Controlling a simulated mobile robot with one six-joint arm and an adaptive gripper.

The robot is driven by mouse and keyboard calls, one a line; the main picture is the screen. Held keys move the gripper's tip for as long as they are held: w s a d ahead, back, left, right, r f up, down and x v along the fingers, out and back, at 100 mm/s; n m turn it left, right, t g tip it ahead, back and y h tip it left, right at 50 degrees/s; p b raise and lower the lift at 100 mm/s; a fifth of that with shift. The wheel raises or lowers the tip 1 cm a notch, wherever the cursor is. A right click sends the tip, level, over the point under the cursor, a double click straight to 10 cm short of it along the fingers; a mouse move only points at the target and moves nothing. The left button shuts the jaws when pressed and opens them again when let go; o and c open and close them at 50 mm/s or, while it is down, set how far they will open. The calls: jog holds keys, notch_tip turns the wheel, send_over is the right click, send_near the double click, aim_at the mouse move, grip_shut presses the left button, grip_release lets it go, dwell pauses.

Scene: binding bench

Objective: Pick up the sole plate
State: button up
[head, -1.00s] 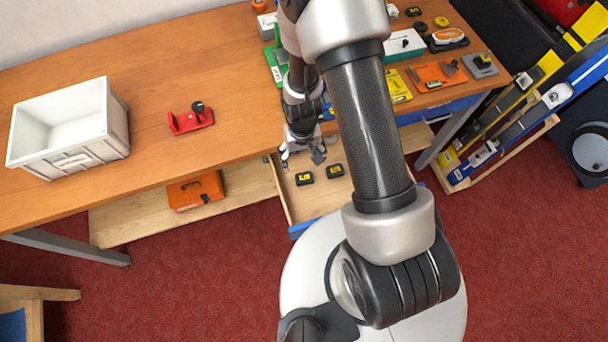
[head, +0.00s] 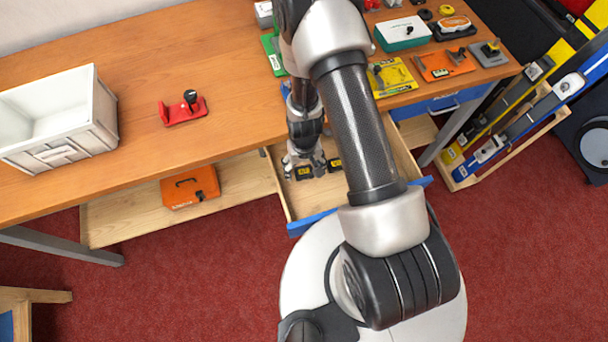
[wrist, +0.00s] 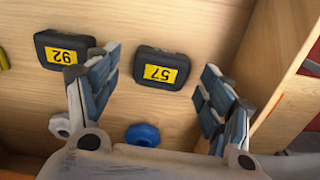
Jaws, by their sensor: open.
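Two black plates with yellow number labels lie flat in the open drawer (head: 325,205). In the wrist view one plate is marked 57 (wrist: 162,68) and the other 92 (wrist: 64,50), both upside down. I cannot tell from their look which one is the sole plate. My gripper (wrist: 157,75) is open and empty, with its fingers on either side of the 57 plate in the picture, apart from it. In the head view my gripper (head: 307,165) is over the drawer and partly hides the plates.
A blue knob (wrist: 143,134) lies in the drawer near my gripper. The drawer's side wall (wrist: 285,95) rises to the right. The bench top (head: 215,70) overhangs behind, with a white crate (head: 55,145) and a red fixture (head: 183,111). An orange case (head: 190,187) sits on the shelf.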

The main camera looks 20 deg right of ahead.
jog(key=shift+f+b, duration=0.35)
jog(key=shift+f, duration=0.4)
jog(key=shift+r, duration=0.1)
jog(key=shift+c, duration=0.4)
jog(key=c, duration=1.1)
